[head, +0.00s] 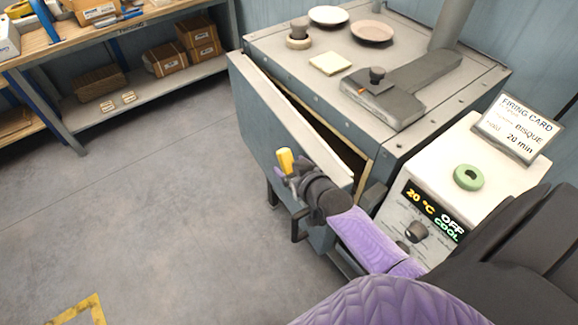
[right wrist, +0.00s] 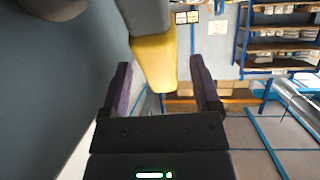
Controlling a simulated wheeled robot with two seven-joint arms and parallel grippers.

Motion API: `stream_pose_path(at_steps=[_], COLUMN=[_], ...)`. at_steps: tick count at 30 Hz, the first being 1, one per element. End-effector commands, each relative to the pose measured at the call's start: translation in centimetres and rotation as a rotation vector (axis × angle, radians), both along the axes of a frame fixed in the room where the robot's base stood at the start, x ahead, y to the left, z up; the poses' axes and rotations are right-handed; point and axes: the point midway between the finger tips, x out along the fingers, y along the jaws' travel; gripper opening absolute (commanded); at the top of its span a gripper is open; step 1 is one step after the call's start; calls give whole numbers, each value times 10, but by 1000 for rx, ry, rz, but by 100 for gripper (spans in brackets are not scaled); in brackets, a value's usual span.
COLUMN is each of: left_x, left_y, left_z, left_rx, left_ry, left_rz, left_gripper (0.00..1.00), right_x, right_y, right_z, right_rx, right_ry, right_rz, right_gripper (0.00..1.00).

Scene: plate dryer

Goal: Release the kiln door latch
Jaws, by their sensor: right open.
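The kiln (head: 420,60) is a grey box, and its door (head: 290,122) stands ajar, with a dark gap along the top between door and body. The yellow latch handle (head: 286,160) is at the door's outer face, near its right end. My right gripper (head: 292,182) is at the handle and open. In the right wrist view, the yellow handle (right wrist: 154,62) reaches between the two spread fingers of the right gripper (right wrist: 161,66), with gaps showing beside it. I cannot tell whether either finger touches it. My left gripper is not in view.
The control box (head: 475,140) right of the kiln reads 20 °C, OFF, COOL. A green ring (head: 468,177) and a firing card (head: 516,129) are on it. Plates (head: 328,16) and small items rest on the kiln top. Shelves (head: 150,90) stand at back left. Floor left of the door is clear.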

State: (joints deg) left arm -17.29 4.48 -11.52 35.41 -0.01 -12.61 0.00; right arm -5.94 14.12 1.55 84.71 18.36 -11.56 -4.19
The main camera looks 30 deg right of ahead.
Motion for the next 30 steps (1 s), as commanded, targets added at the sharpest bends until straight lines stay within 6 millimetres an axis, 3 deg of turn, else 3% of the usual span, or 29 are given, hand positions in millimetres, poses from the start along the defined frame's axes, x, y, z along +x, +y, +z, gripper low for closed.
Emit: stream_pose_path(at_steps=[4, 12, 23, 30], left_x=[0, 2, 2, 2], left_y=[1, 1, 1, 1], left_z=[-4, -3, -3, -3], left_rx=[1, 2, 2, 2], left_ry=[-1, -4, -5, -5], left_rz=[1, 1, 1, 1], left_gripper=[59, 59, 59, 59], right_x=[10, 11, 11, 10], right_y=[0, 0, 0, 0], right_z=[-4, -4, -4, -4], right_rx=[0, 0, 0, 0], right_ry=[0, 1, 1, 1], right_rz=[0, 0, 0, 0], right_gripper=[79, 79, 3, 0])
